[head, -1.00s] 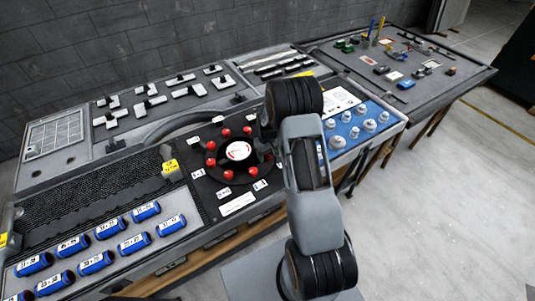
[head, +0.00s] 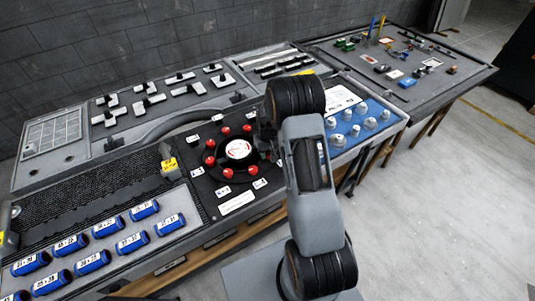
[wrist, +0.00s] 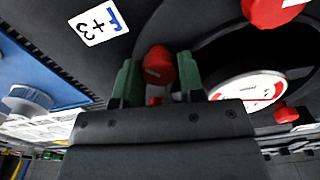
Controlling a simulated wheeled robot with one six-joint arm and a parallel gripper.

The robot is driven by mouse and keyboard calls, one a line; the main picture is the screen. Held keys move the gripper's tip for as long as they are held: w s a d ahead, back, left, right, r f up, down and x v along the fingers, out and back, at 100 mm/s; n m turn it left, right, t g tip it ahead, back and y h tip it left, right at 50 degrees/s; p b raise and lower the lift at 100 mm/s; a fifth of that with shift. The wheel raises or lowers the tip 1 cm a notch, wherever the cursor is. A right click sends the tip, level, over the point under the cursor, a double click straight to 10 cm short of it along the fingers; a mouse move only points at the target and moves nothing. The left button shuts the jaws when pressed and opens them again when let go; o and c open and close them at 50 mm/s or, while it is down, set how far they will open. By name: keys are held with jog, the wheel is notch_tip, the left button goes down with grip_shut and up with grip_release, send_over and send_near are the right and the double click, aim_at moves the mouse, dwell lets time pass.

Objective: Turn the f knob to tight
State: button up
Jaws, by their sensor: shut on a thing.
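A red knob (wrist: 158,66) stands between the two green fingers of my gripper (wrist: 158,80) in the wrist view. The gripper is shut on this knob. A white label beside it (wrist: 98,22) carries a blue letter and "+3"; I cannot tell the letter for sure. In the head view several red knobs ring a round white dial (head: 239,150) on a black panel (head: 205,190). My arm hides the gripper and the held knob there. I cannot read a "tight" mark.
Another red knob (wrist: 270,12) and the white dial face (wrist: 245,90) are close to the gripper's right. A blue tray (head: 345,143) with white knobs lies right of the black panel. Blue labelled cylinders (head: 132,243) lie front left. Open floor is at the right.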

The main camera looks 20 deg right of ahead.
aim_at(268, 153)
jog(key=m+b, duration=0.2)
jog(key=m, duration=0.1)
jog(key=shift+f+m, duration=0.15)
jog(key=shift+m, duration=0.15)
jog(key=m+b, duration=0.3)
jog(key=m, duration=0.1)
jog(key=shift+m, duration=0.3)
jog(key=m+b, duration=0.1)
jog(key=m, duration=0.3)
jog(key=shift+r+m+b, duration=0.2)
jog(key=shift+m+b, duration=0.55)
jog(key=shift+m, duration=1.25)
jog(key=o, duration=0.9)
notch_tip(268, 153, up, 14)
jog(key=shift+f+b, duration=0.1)
jog(key=shift+b, duration=0.3)
